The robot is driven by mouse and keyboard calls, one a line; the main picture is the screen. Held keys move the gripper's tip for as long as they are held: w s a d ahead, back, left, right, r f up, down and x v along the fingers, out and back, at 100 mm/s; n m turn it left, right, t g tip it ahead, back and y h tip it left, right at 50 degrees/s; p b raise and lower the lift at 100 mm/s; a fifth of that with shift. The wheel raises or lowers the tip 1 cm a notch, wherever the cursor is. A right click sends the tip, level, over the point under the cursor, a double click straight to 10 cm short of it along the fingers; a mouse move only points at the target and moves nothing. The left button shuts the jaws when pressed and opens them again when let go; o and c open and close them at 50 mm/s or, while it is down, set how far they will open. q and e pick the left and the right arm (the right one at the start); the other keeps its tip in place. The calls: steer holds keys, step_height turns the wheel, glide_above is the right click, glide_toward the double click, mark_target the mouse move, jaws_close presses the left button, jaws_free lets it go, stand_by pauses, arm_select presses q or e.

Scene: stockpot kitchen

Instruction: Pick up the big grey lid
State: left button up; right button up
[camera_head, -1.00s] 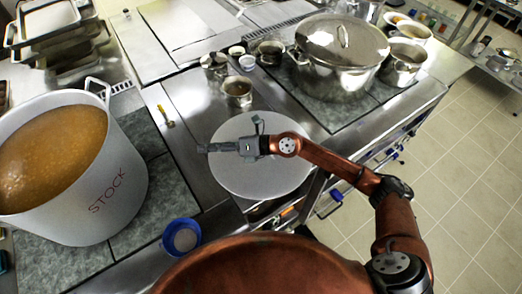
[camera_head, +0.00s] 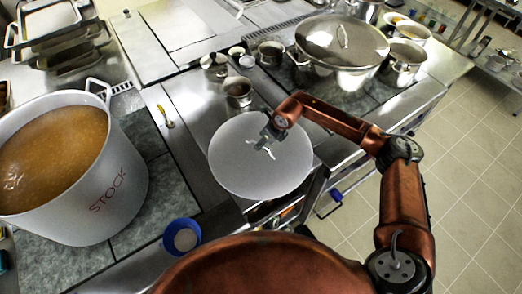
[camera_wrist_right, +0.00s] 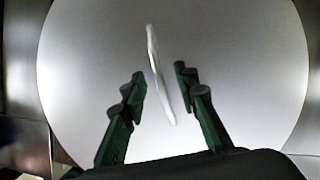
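The big grey lid (camera_head: 235,172) lies flat on the counter in the middle of the head view. Its pale disc fills most of the right wrist view (camera_wrist_right: 235,50), with a thin light handle (camera_wrist_right: 157,70) standing near its centre. My right gripper (camera_head: 266,143) is over the lid, pointing down at the handle. In the right wrist view the two dark green fingers (camera_wrist_right: 158,88) are apart, with the handle's lower end between them and not visibly touched. My left gripper is not in view.
A large white pot marked STOCK (camera_head: 110,190), full of orange-brown liquid, stands at left. A small blue-rimmed bowl (camera_head: 181,236) sits at the counter's front. A small pan (camera_head: 238,92) is just behind the lid, and a big steel lidded pot (camera_head: 340,50) stands behind right.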

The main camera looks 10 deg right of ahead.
steer(key=x, duration=0.2)
steer(key=shift+a+f, duration=0.1)
steer(key=shift+f, duration=0.25)
jaws_close()
steer(key=shift+w+r, duration=0.1)
steer(key=shift+r, duration=0.1)
stand_by(0.3)
